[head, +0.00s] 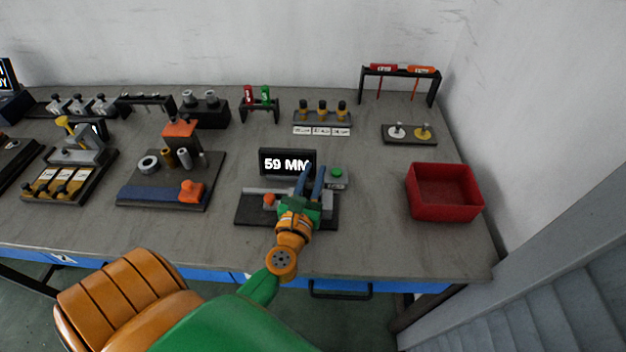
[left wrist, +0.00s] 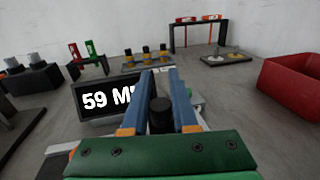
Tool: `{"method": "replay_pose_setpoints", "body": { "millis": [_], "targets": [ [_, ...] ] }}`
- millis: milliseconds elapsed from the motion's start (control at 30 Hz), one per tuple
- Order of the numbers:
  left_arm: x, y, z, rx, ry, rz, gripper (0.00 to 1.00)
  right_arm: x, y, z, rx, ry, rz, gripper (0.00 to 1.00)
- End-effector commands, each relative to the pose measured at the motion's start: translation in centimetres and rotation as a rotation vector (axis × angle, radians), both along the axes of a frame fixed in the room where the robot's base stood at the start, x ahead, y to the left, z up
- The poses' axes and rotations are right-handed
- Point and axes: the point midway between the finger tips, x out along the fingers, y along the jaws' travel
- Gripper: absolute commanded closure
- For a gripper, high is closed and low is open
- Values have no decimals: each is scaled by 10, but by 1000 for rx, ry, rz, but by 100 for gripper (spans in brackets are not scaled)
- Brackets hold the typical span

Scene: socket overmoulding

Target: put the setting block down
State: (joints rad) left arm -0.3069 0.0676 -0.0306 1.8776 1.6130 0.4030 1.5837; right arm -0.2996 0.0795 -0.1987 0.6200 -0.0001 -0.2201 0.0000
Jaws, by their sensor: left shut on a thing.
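My left gripper (head: 313,170) reaches over the measuring stand (head: 250,215) with the "59 MM" display (head: 287,163). In the left wrist view its two blue fingers (left wrist: 160,76) are shut on a piece with a black round knob (left wrist: 160,113) and grey body, which I take to be the setting block. The fingers hide most of it, and I cannot tell whether it touches the stand. The display also shows in the left wrist view (left wrist: 105,100), just left of the fingers. My right gripper is not in view.
A grey box with a green button (head: 337,173) stands right of the display. A red bin (head: 444,192) is at the right table edge. A dark board with rings and an orange block (head: 191,191) lies to the left. Bare table lies between stand and bin.

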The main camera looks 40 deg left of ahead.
Motion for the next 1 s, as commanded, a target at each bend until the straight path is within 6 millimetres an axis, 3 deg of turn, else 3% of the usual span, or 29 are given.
{"method": "replay_pose_setpoints", "body": {
  "millis": [33,67,367,400,467,500,800,1000],
  "targets": [
    [0,0,-23,1,0,0,100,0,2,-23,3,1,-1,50],
    [0,0,-25,1,0,0,100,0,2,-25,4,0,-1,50],
    [-1,0,-21,1,0,0,100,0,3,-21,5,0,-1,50],
    [-1,0,-20,0,2,0,63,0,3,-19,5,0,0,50],
    [-1,-1,-20,0,2,0,46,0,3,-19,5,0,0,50],
    [-1,-1,-20,0,2,0,43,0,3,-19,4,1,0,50],
    [-1,-1,-16,1,1,0,43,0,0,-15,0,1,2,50],
    [-37,-14,-24,-2,6,0,43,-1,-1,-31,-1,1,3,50]
  ]
}}
